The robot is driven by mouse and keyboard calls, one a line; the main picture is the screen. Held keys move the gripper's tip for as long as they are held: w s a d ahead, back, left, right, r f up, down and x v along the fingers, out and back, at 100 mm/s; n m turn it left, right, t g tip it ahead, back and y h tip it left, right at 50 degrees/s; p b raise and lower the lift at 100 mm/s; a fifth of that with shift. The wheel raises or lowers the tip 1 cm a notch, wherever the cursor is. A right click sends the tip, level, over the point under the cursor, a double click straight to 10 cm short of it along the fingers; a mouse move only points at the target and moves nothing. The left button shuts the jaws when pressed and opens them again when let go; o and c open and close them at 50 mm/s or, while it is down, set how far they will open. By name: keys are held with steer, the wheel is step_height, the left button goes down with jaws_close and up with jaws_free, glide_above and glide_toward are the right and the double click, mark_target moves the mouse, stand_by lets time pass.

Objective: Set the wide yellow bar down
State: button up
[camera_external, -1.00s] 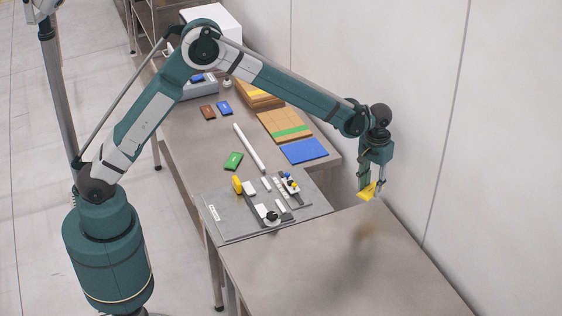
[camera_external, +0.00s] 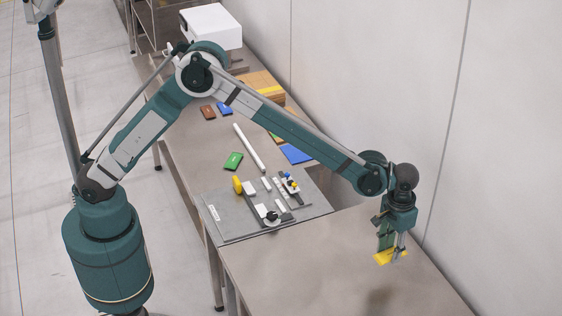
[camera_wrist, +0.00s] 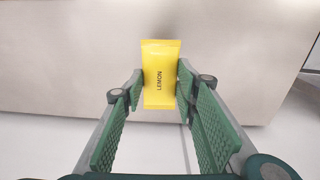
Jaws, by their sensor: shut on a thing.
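The wide yellow bar (camera_wrist: 160,62) is labelled "LEMON" and sits between the two green finger pads in the wrist view. In the external view the yellow bar (camera_external: 386,258) shows at the fingertips, over the bare near table, roughly level. My gripper (camera_external: 390,252) is shut on the bar. In the wrist view my gripper (camera_wrist: 158,92) has one pad on each side of the bar's lower part.
The near table (camera_external: 300,275) is bare around the bar. A grey fixture plate (camera_external: 225,225) with small parts lies to the left. A green bar (camera_external: 233,160), a white rod (camera_external: 249,147), a blue sheet (camera_external: 296,154) and cardboard boxes (camera_external: 262,82) are farther back. A wall stands at right.

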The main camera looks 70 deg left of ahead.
steer(key=s+d, duration=0.2)
steer(key=d, duration=0.1)
steer(key=shift+d, duration=0.2)
glide_above(386, 285)
steer(key=shift+s+f, duration=0.1)
steer(key=shift+f, duration=3)
steer(key=shift+f+b, duration=0.35)
steer(key=shift+f, duration=1.5)
steer(key=shift+f, duration=0.2)
steer(key=o, duration=0.9)
